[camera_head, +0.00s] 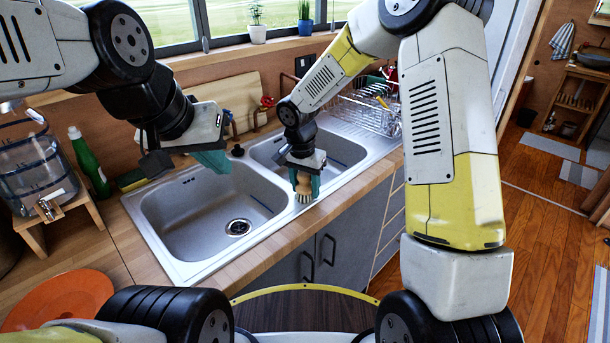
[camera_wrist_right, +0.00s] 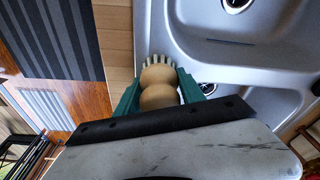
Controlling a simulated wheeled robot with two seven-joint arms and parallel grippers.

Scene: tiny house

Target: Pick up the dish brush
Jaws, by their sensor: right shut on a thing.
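The dish brush (camera_head: 304,188) has a rounded wooden handle and pale bristles. In the head view it is between the fingers of my right gripper (camera_head: 306,182), over the front edge of the sink. My right gripper is shut on it. In the right wrist view the brush (camera_wrist_right: 158,86) sits between the green fingers of the right gripper (camera_wrist_right: 160,92), bristles pointing away from the wrist. I cannot tell whether the bristles touch the surface below. My left gripper (camera_head: 210,158) is above the back of the left basin; its finger gap is not clear.
The double sink (camera_head: 180,262) lies below both grippers. A dish rack (camera_head: 365,112) stands right of it. A green bottle (camera_head: 88,162), a water dispenser (camera_head: 36,170) and an orange plate (camera_head: 62,298) are at the left. Plants (camera_head: 257,28) stand on the windowsill.

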